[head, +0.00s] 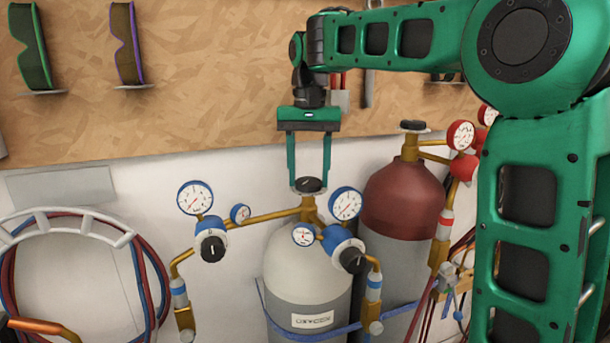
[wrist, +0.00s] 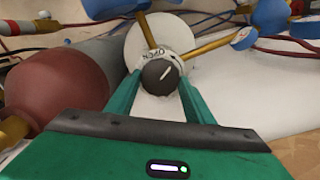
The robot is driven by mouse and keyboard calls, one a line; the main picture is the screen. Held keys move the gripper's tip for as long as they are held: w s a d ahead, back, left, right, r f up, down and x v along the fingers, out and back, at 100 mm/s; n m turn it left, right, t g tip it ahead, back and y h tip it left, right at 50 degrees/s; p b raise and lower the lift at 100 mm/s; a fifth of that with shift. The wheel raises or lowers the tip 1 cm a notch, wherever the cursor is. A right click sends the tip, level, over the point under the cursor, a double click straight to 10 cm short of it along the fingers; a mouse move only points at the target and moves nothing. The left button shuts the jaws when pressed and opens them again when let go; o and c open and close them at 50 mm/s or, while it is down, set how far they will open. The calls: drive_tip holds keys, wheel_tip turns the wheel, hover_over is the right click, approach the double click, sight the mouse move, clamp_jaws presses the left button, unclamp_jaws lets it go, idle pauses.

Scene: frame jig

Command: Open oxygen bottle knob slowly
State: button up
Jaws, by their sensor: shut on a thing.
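The oxygen bottle (head: 308,270) is a white-topped grey cylinder with an "OXYGEN" label, standing upright by the wall. Its dark round knob (head: 310,185) sits on top of the brass valve. My gripper (head: 310,180) reaches down from above, with its two green fingers on either side of the knob, shut on it. In the wrist view the knob (wrist: 161,73) shows between the fingertips, with a white line mark on its top running diagonally. The bottle's white top (wrist: 150,40) shows behind it.
Pressure gauges and regulators (head: 346,204) branch off both sides of the oxygen valve. A dark red-topped cylinder (head: 403,195) stands close at the right. A hose rack (head: 60,222) hangs at the left. Safety glasses (head: 126,45) hang on the wooden board.

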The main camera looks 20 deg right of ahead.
sight(308, 180)
drive_tip(key=n, duration=0.5)
drive_tip(key=shift+w+n, duration=0.1)
drive_tip(key=shift+n, duration=0.2)
drive_tip(key=n, duration=0.5)
drive_tip(key=shift+n, duration=0.4)
drive_tip(key=o, duration=1.1)
drive_tip(key=shift+f, duration=0.1)
drive_tip(key=shift+r, duration=5.4)
